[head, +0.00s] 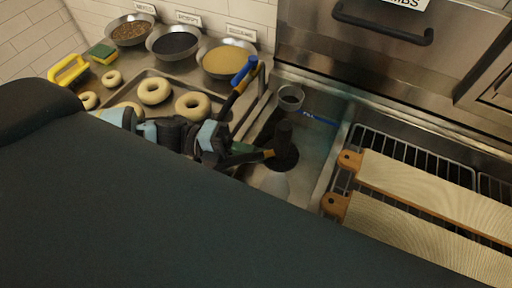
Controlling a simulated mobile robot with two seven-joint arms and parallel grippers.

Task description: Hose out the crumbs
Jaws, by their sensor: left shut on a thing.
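My left gripper (243,119) is at the left edge of a steel sink (325,143), its dark fingers marked with yellow. It is shut on a blue-handled black tool (245,71), which looks like the hose sprayer; the grip itself is partly hidden. A dark upright piece (284,133) stands over a dark round patch in the basin, close to a yellow finger mark. A paler cone shape lies below the patch. I cannot tell whether it is water, and I cannot make out separate crumbs. My right gripper is not in view.
A tray (226,104) with bagels (154,91) and several topping bowls (229,60) stand left of the sink. A small grey cup (290,97) is at the sink's back. Wooden boards (430,187) lie on a wire rack (412,152) to the right. My dark body hides the front.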

